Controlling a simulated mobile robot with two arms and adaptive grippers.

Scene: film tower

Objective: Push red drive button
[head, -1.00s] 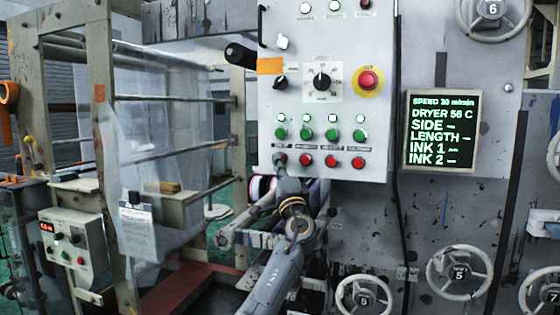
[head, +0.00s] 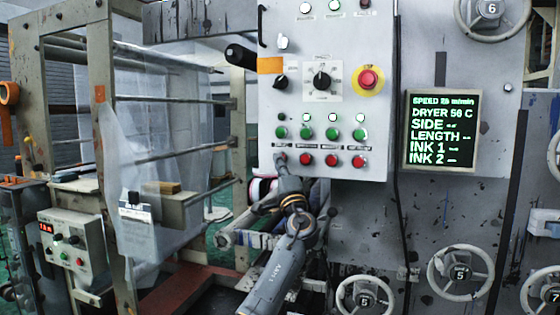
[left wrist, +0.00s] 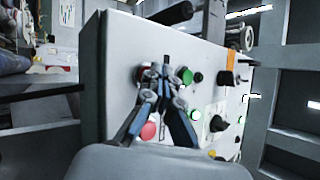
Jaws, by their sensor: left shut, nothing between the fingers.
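The control panel (head: 345,95) is a pale grey box with a row of green buttons above a row of red ones. Three red buttons show at the right of the lower row, the nearest to my gripper being one red button (head: 305,160). My left gripper (head: 280,161) is shut and empty, its tip at the left end of that row, where it covers the spot of the leftmost button. In the left wrist view, the shut fingers (left wrist: 164,72) lie over the panel face, next to a partly hidden red button (left wrist: 142,73). I cannot tell whether the tip touches.
A red emergency knob (head: 368,79) on yellow sits higher on the panel. A black screen (head: 440,131) with green text is to the right. Handwheels (head: 460,272) are below right. A metal frame with clear film (head: 160,110) stands at left.

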